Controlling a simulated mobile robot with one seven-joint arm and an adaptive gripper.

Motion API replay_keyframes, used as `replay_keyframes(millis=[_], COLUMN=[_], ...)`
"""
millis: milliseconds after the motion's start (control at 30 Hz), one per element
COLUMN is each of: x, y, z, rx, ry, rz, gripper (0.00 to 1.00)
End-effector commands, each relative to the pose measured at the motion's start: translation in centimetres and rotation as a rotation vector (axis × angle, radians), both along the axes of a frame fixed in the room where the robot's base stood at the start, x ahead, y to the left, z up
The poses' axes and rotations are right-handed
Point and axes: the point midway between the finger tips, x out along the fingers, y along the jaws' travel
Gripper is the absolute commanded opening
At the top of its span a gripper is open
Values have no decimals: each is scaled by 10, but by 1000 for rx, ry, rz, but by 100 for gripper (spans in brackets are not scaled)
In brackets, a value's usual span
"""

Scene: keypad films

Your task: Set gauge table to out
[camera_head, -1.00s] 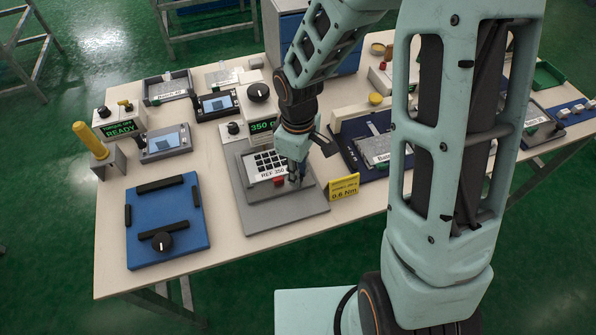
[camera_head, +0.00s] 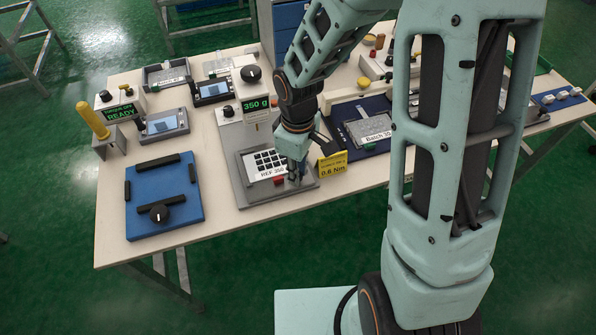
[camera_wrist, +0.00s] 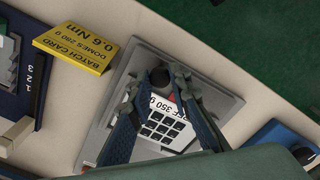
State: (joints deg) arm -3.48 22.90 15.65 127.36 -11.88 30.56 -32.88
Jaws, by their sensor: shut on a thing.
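The gauge table (camera_head: 243,181) is a grey plate carrying a white keypad panel (camera_head: 262,172) labelled REF 350 g, on a larger grey base (camera_head: 247,201). The keypad also shows in the wrist view (camera_wrist: 165,130). A red button (camera_head: 278,181) sits at the panel's near edge. My gripper (camera_head: 293,176) is shut at the near right corner of the gauge table. In the wrist view its fingertips close on a dark knob (camera_wrist: 160,76). The knob's lower part and its joint to the table are hidden.
A yellow batch card (camera_head: 333,167) stands just right of the base. A 350 g display (camera_head: 257,104) stands behind. A blue plate with a black knob (camera_head: 180,205) lies left. A dark blue tray (camera_head: 352,140) lies right. Bare bench separates base and blue plate.

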Motion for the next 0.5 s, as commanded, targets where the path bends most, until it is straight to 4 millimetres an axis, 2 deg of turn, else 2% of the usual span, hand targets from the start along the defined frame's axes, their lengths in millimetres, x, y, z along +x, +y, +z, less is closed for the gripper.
replay_keyframes(millis=[33, 167, 200, 333, 500], x=[-5, -6, -7, -6, -5], y=[-1, -2, -2, -2, -1], z=[-1, -1, -1, -1, -1], rx=[-5, -6, -6, -6, -4], ry=[14, 16, 17, 15, 11], rz=[0, 0, 0, 0, 0], gripper=[0, 0, 22, 36, 36])
